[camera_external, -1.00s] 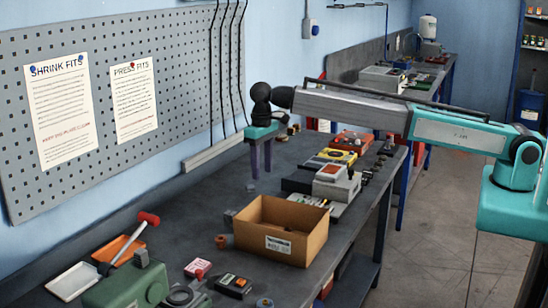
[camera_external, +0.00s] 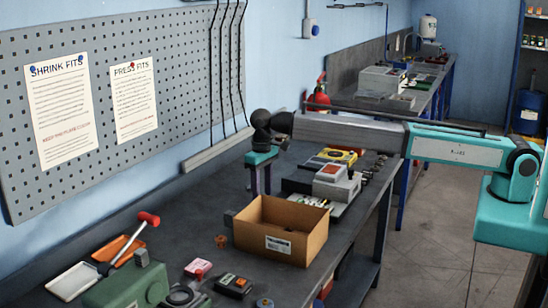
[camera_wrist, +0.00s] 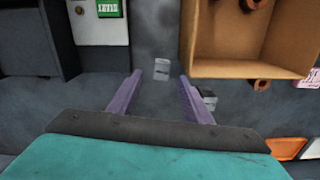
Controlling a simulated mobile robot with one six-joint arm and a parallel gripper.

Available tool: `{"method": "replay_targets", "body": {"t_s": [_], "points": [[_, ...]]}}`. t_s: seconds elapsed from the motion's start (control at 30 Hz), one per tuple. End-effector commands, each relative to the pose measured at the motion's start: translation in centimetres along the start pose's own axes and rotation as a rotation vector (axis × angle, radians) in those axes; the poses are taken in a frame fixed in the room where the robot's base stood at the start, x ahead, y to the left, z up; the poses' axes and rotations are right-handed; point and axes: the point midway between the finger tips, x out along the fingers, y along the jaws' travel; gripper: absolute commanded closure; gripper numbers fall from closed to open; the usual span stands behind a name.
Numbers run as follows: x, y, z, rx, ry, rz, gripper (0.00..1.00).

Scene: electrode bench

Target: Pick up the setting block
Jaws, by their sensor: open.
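A small light grey metal block (camera_wrist: 162,70), which I take for the setting block, lies on the bench just beyond and between my fingertips in the wrist view. My gripper (camera_wrist: 160,76) is open, with its two purple fingers apart and nothing between them. In the external view my gripper (camera_external: 260,192) points down over the bench behind the cardboard box, and the small block cannot be made out there. A second, darker grey block (camera_wrist: 207,97) lies right of the right finger; it also shows left of the box in the external view (camera_external: 229,217).
An open cardboard box (camera_external: 280,252) stands close by, with a copper-coloured cup (camera_external: 220,241) beside it. Instruments (camera_external: 331,185) stand to the right. Bare bench lies around the fingers.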

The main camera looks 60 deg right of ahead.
Motion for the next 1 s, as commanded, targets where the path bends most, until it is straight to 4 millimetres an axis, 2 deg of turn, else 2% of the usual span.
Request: {"method": "replay_targets", "body": {"t_s": [0.27, 0.7, 1.0], "points": [[0.3, 0.0, 0.0, 0.0, 0.0, 0.0, 0.55], [4.5, -0.4, -0.1, 0.0, -0.001, 0.0, 0.55], [5.2, -0.4, -0.1, 0.0, 0.0, 0.0, 0.55]]}}
